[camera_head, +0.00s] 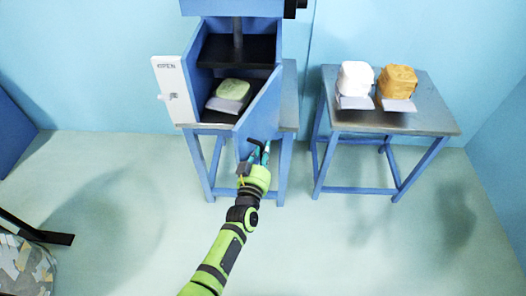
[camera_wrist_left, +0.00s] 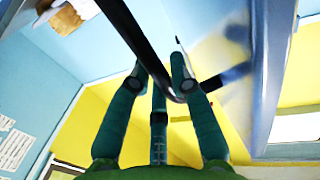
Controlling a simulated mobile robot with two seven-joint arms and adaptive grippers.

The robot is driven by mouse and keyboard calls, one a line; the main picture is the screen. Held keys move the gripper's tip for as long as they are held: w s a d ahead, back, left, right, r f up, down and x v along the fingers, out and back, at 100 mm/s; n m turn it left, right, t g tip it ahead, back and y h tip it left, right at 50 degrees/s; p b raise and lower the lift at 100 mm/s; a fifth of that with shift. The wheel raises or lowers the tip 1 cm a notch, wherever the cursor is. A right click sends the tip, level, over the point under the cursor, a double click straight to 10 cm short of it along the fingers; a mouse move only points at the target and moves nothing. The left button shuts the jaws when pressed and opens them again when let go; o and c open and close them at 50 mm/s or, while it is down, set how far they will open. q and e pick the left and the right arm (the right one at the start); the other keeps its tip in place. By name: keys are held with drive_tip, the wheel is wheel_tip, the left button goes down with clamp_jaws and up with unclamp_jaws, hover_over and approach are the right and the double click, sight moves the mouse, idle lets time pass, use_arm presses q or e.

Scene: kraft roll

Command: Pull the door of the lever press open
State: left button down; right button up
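The lever press is a blue box on a stand; its open front shows in the head view, with a dark inside. Its blue door (camera_head: 258,118) stands swung out toward me on the right side of the opening. My left gripper (camera_head: 259,152) is at the door's lower outer part. In the left wrist view the black bar of the door handle (camera_wrist_left: 138,42) runs between its two teal fingers, which close in on it. The door also fills the right of that view (camera_wrist_left: 270,70). My right gripper is not in view.
A pale green block (camera_head: 233,89) lies on a tray inside the press. A white panel marked OPEN (camera_head: 171,88) is at the press's left. A table (camera_head: 425,120) to the right bears a white block (camera_head: 355,78) and an orange block (camera_head: 398,80). The floor between is clear.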

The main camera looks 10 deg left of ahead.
use_arm(q)
drive_tip(key=c, duration=1.1)
unclamp_jaws()
drive_tip(key=shift+w+r, duration=0.2)
drive_tip(key=shift+r, duration=0.15)
drive_tip(key=shift+w+f, duration=0.1)
drive_tip(key=shift+f, duration=0.15)
drive_tip(key=s+a, duration=0.1)
drive_tip(key=s, duration=1.1)
drive_tip(key=shift+a, duration=0.2)
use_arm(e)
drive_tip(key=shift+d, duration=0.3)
